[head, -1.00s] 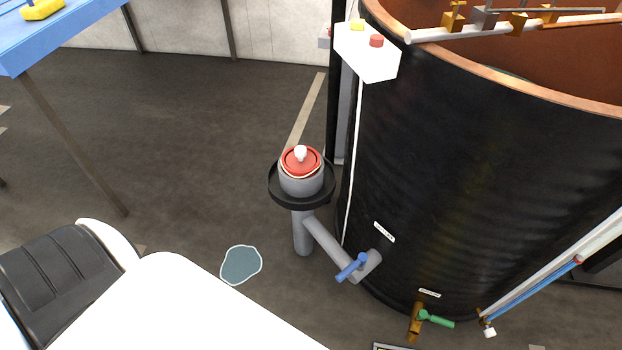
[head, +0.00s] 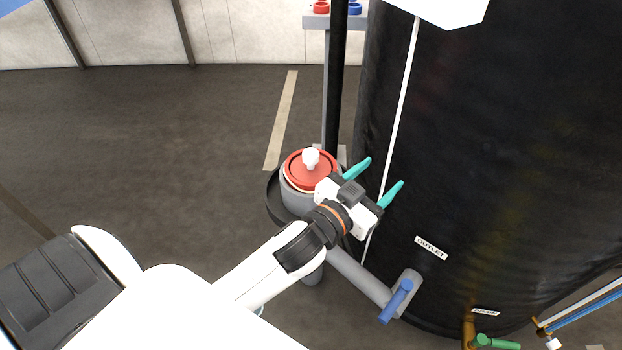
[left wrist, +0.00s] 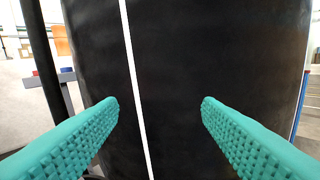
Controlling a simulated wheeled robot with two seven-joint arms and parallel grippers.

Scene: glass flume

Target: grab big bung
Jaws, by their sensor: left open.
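The big bung (head: 313,170) is a red disc with a white knob on top. It sits in the mouth of an upright grey pipe (head: 296,201), which has a black dish (head: 272,205) around it. My left gripper (head: 379,181) is open, with teal fingers apart and nothing between them. In the head view it is just right of the bung, and its wrist hides part of the pipe and dish. In the left wrist view the open fingers (left wrist: 160,104) point at the black tank wall, and the bung is not seen. My right gripper is not in view.
The large black tank (head: 480,150) fills the right side, close to my left fingertips. A blue-handled outlet valve (head: 396,301) and a green-handled drain valve (head: 495,343) are low on it. A dark post (head: 334,90) stands behind the bung. Open floor (head: 150,150) lies to the left.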

